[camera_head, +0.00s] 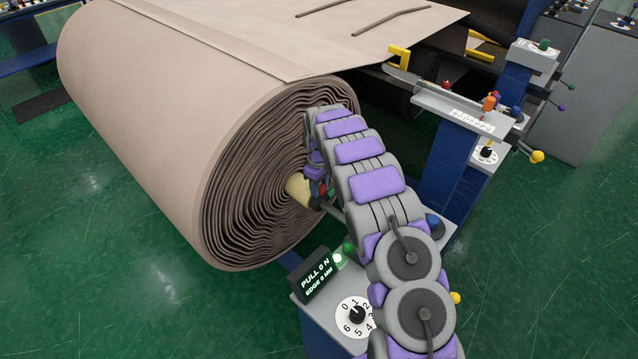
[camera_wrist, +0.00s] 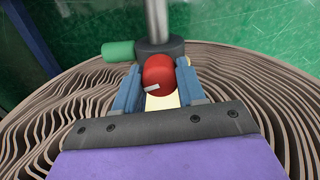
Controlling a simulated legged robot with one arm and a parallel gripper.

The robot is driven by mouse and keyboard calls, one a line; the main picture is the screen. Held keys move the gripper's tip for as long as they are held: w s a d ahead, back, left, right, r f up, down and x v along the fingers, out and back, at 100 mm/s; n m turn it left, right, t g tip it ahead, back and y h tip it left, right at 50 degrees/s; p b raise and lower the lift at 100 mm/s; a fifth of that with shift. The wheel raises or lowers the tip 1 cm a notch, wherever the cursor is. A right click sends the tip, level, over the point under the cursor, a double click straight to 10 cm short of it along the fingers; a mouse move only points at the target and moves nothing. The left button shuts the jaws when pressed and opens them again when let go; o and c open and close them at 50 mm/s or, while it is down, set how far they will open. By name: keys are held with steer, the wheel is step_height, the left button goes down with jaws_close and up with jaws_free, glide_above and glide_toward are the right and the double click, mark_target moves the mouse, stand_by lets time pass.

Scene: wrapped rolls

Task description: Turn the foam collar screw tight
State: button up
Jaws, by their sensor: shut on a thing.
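A red rounded knob (camera_wrist: 158,72) with a small pale mark sits between the two blue fingers of my gripper (camera_wrist: 157,90) in the wrist view. My gripper is shut on this knob. Just beyond the knob is a dark collar (camera_wrist: 152,48) around a grey metal shaft (camera_wrist: 156,16). A green cylinder (camera_wrist: 118,51) sticks out to the left of the collar. A cream foam piece (camera_wrist: 177,99) shows partly behind the knob, and in the head view it is at the roll's centre (camera_head: 298,190). In the head view my arm partly hides my gripper and the knob.
A large beige roll (camera_head: 150,110) lies left of my arm, its layered end (camera_head: 262,190) close around my gripper. In front stands a blue post with a numbered dial (camera_head: 355,315) and a lit display (camera_head: 315,277). Another control post (camera_head: 455,150) stands right. Green floor (camera_head: 120,290) is clear at lower left.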

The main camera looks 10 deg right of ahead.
steer(key=shift+m, duration=0.6)
steer(key=o, duration=1.1)
steer(key=shift+w, duration=0.1)
steer(key=shift+c, duration=0.2)
step_height(320, 180, up, 17)
steer(key=p, duration=0.2)
steer(key=shift+r, duration=0.15)
